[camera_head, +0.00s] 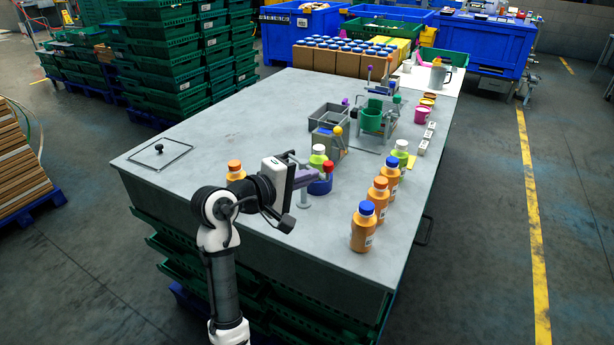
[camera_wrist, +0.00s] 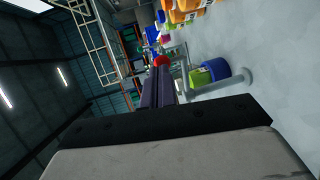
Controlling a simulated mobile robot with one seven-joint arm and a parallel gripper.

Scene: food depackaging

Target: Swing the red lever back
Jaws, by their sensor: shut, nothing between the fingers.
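The red lever's round knob (camera_head: 328,166) shows near the front of the table, just at the tip of my gripper (camera_head: 320,175). In the wrist view the red knob (camera_wrist: 161,61) sits right beyond the purple fingers (camera_wrist: 160,82), which are together with nothing held between them. I cannot tell whether the fingertips touch the knob. A blue round holder (camera_head: 321,187) is below the fingers, and a bottle with a yellow-green body (camera_wrist: 200,79) stands in it in the wrist view. The lever's arm is mostly hidden by my gripper.
Several orange bottles with blue or orange caps (camera_head: 363,228) stand to the right of my gripper, and an orange-capped bottle (camera_head: 235,170) is behind my wrist. A grey fixture with a yellow knob (camera_head: 338,130) is farther back. The table's left part (camera_head: 215,130) is mostly clear.

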